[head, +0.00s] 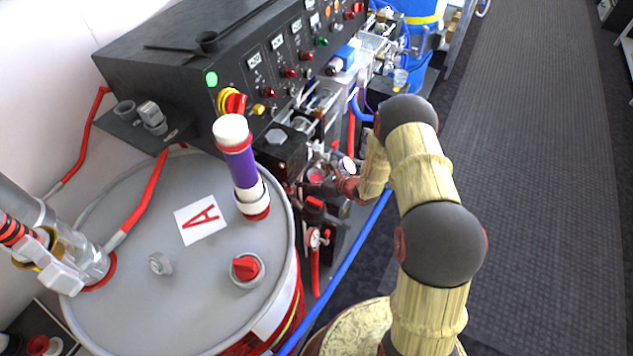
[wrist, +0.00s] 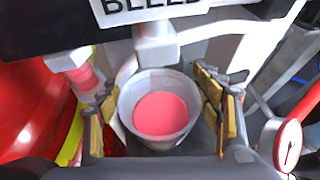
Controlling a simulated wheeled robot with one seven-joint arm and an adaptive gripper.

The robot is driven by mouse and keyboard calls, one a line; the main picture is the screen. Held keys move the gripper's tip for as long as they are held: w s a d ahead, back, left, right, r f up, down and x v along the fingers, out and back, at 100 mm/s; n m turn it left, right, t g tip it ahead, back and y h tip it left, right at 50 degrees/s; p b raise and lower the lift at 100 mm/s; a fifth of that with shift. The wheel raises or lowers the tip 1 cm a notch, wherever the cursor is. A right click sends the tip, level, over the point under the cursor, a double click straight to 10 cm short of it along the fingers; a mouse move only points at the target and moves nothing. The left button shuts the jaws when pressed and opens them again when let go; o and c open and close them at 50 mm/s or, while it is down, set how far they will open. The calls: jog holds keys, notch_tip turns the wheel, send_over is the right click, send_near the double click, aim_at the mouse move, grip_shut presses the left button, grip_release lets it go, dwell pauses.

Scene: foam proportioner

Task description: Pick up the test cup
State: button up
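The test cup (wrist: 158,140) is a grey, round cup with a pink inside, standing upright below a white outlet block in the wrist view. My gripper (wrist: 160,100) has its yellow-padded fingers on either side of the cup, one left and one right. Narrow gaps show between the pads and the cup wall, so the fingers look open around it. In the head view my gripper (head: 335,184) reaches in low at the machine's front. The cup's underside is hidden.
A sign reading "BLEED" (wrist: 150,8) hangs just above the cup. A pressure gauge (wrist: 289,146) is at the right and a red surface (wrist: 35,110) at the left. A grey drum (head: 130,265) marked A and the black control box (head: 235,70) crowd the arm's left.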

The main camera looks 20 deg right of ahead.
jog(key=shift+c, duration=1.2)
jog(key=c, duration=1.1)
jog(key=shift+c, duration=0.4)
jog(key=shift+r, duration=0.15)
jog(key=shift+c, duration=0.7)
